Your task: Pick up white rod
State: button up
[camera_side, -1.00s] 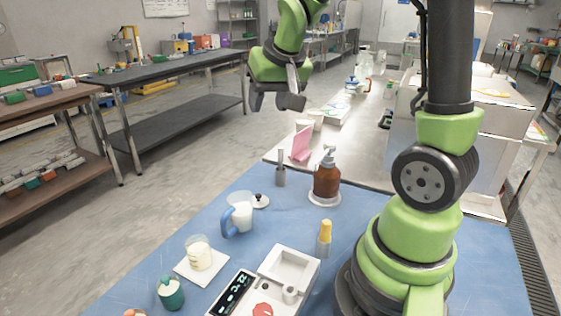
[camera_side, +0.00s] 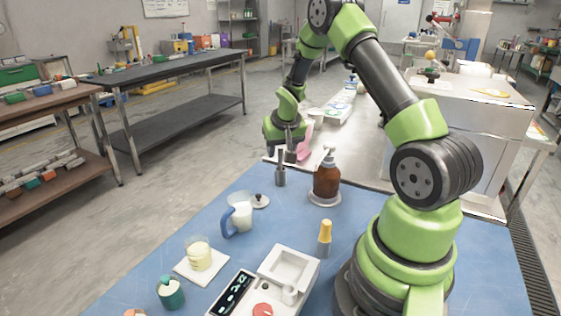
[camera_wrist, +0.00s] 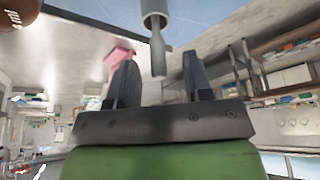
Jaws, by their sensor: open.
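A pale grey rod (camera_side: 281,157), the closest match to the white rod, stands upright in a small grey cylindrical holder (camera_side: 280,178) near the blue table's back edge. The wrist view shows the rod (camera_wrist: 158,58) projecting from its holder (camera_wrist: 153,13), lined up with the gap between my fingers. My gripper (camera_side: 292,154) is open and empty, pointing down just behind and right of the rod in the side view. Both dark fingers show in the wrist view (camera_wrist: 160,75). I cannot tell whether the rod's tip is between them or beyond them; no contact is visible.
A brown pump bottle (camera_side: 327,178) stands right of the holder. A pink stand (camera_side: 305,142) is close behind my gripper. A blue-handled jug (camera_side: 238,214), a beaker (camera_side: 199,254), a yellow-capped bottle (camera_side: 324,239) and a white device (camera_side: 288,268) are nearer the camera.

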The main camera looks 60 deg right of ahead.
aim_at(280, 156)
jog(key=shift+x, duration=1.9)
grip_shut()
